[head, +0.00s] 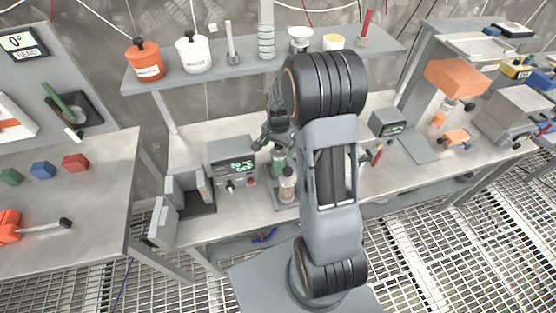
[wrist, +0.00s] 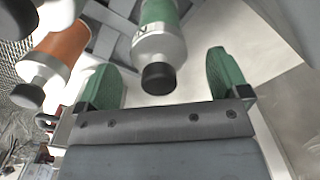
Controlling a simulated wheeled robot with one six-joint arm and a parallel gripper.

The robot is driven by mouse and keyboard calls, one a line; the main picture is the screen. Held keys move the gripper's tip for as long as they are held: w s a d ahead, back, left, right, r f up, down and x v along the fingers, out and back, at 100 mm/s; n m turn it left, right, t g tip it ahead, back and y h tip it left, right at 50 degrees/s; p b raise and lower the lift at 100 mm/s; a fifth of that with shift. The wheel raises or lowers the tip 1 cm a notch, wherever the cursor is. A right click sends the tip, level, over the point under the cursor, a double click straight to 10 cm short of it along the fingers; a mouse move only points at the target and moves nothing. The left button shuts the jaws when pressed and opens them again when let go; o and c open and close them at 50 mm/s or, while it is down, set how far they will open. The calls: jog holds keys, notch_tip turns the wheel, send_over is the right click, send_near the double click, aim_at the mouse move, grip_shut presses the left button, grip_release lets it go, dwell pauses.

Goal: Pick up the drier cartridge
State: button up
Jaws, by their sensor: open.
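My gripper (wrist: 163,66) is open, with its green finger pads apart and nothing clamped between them. In the wrist view a green cartridge (wrist: 155,42) with a white collar and black tip lies just beyond and between the fingertips. An orange cartridge (wrist: 58,52) with a white collar and black tip is to the left, outside the fingers. No readable label shows which one is the drier cartridge. In the head view my gripper is low over the bench, partly hidden by my arm; a small clear-sided cylinder (head: 287,187) stands just below it.
A control box with a green display (head: 231,165) stands left of my gripper. A grey open-topped holder (head: 186,195) is further left. A shelf (head: 205,76) with orange and white pots runs behind. An orange-topped machine (head: 455,76) is at right.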

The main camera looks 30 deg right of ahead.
jog(key=shift+f, duration=0.75)
jog(key=c, duration=1.6)
jog(key=shift+o, duration=0.2)
jog(key=shift+r, duration=0.1)
